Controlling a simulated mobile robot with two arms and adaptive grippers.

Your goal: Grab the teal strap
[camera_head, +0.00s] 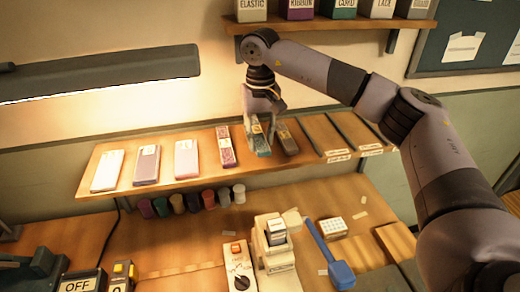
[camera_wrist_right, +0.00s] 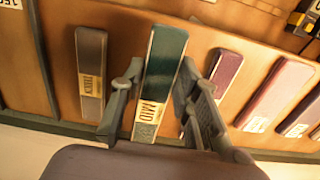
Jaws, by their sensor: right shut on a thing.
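The teal strap (camera_head: 261,145) is on the sloped wooden shelf in the head view, partly hidden by my right gripper (camera_head: 262,125). In the right wrist view, the teal strap (camera_wrist_right: 164,65) is a long dark teal piece with a pale label at its near end. My right gripper (camera_wrist_right: 152,105) has a finger on each side of the strap near that label and is shut on it. The strap still appears to be at its place in the row. My left gripper is not in view.
A grey-brown strap (camera_head: 287,138) lies close to the right of the teal one, and a red patterned strap (camera_head: 226,147) to the left. Paler strips lie farther left. Empty slots (camera_head: 322,134) are at the right. Several small spools (camera_head: 192,201) stand below the shelf.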

